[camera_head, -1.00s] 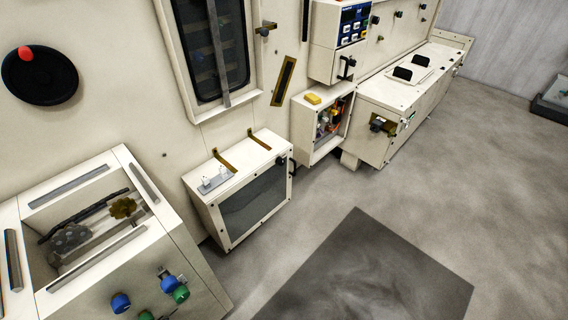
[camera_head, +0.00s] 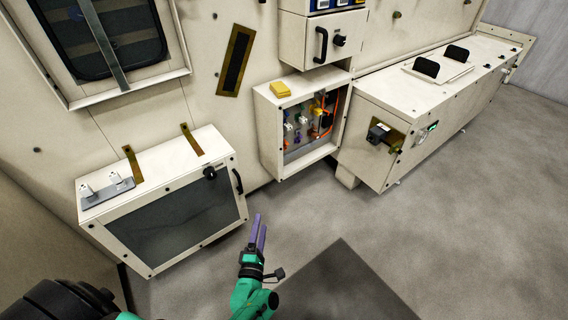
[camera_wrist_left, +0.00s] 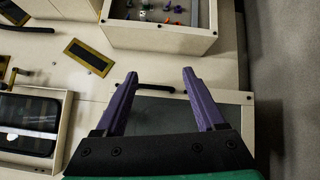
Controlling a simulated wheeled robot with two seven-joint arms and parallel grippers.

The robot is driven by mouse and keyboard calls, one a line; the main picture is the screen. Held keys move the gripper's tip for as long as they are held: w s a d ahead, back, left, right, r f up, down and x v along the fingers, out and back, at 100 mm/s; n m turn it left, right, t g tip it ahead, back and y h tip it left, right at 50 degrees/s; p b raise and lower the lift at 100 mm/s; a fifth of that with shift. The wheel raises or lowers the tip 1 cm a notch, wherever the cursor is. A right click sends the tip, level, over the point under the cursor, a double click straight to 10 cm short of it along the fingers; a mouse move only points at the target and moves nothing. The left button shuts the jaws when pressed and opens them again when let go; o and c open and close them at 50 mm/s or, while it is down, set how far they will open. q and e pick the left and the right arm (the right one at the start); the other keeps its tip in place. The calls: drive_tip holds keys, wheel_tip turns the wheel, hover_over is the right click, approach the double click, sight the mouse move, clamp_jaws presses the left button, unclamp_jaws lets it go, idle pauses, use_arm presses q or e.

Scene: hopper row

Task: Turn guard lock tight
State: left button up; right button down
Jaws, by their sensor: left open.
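A cream guard box with a dark window (camera_head: 175,215) stands low against the machine at centre left. A black knob (camera_head: 210,172), which looks like the guard lock, sits at its upper right front corner, beside a black bar handle (camera_head: 237,181). I cannot tell how tight the knob is. My left gripper (camera_head: 260,222), with purple fingers, is open and empty, in front and right of the box, apart from it.
An open-fronted cabinet (camera_head: 262,125) with coloured parts and a yellow block (camera_head: 279,90) on top stands to the right. A long cream bench (camera_head: 375,95) extends farther right. Grey floor (camera_head: 450,220) and a dark mat (camera_head: 340,290) lie clear in front.

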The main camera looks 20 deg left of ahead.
use_arm(q)
drive_tip(key=a+n+y+b, duration=0.3)
drive_tip(key=n+y, duration=0.3)
drive_tip(key=n, duration=0.3)
drive_tip(key=n+g+y+b, duration=0.2)
drive_tip(key=n+g+y, duration=0.2)
drive_tip(key=n+y, duration=0.55)
approach(212, 177)
drive_tip(key=w+a+r, duration=0.1)
drive_tip(key=a, duration=0.1)
drive_tip(key=w+a+r+n+h, duration=0.1)
drive_tip(key=w+a+r, duration=0.1)
drive_tip(key=w+a+r+n+h, duration=0.1)
drive_tip(key=a, duration=0.1)
drive_tip(key=shift+w+a+r+h+p, duration=0.25)
drive_tip(key=shift+w+r+p, duration=0.05)
drive_tip(key=shift+w+r, duration=0.1)
clamp_jaws()
use_arm(e)
drive_tip(key=r, duration=0.4)
drive_tip(key=shift+w+a, duration=0.1)
drive_tip(key=shift+a, duration=0.25)
